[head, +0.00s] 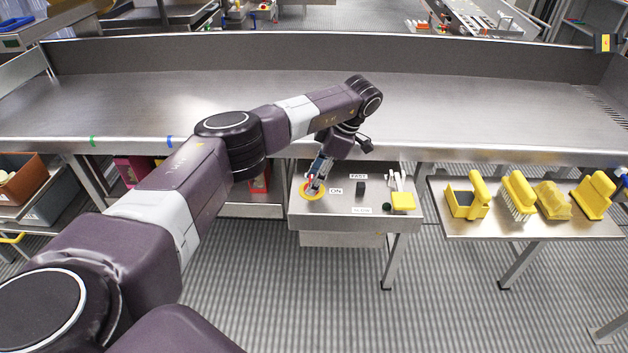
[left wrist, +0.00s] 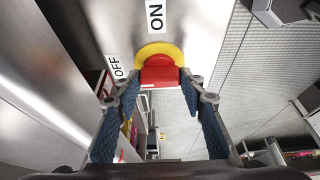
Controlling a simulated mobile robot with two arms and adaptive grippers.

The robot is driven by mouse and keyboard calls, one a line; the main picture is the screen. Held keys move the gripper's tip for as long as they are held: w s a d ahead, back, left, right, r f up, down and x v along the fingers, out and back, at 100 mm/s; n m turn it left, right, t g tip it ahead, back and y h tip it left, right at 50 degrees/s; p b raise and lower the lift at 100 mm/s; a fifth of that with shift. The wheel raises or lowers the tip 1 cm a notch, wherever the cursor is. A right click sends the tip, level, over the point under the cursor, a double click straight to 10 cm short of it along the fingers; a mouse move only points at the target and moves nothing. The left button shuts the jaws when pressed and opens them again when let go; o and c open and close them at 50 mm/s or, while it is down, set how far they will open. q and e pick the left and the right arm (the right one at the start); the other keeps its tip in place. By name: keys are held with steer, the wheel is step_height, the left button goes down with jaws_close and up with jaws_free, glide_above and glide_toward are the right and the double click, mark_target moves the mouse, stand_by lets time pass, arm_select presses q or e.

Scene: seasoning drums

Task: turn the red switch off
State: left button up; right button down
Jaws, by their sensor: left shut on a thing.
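The red switch (left wrist: 160,72) sits in a yellow ring (left wrist: 160,51) on a metal control box (head: 335,207). It also shows in the head view (head: 308,184), partly hidden by my gripper. An ON label (left wrist: 156,16) and an OFF label (left wrist: 117,67) are beside the ring. My left gripper (head: 317,182) reaches down to the switch. In the left wrist view its two blue-padded fingers (left wrist: 160,82) are on either side of the red switch, shut on it. My right gripper does not show.
On the same box are a dark knob (head: 361,188) and a yellow-and-white part (head: 402,201). A side table (head: 535,225) to the right holds several yellow brushes and scrapers. A long metal counter (head: 460,110) stands behind, its top mostly clear.

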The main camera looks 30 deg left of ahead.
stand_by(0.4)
arm_select(q)
steer(key=o, duration=1.2)
steer(key=shift+c, duration=0.2)
steer(key=v, duration=1.2)
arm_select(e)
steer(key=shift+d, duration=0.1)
arm_select(q)
steer(key=shift+a, duration=0.15)
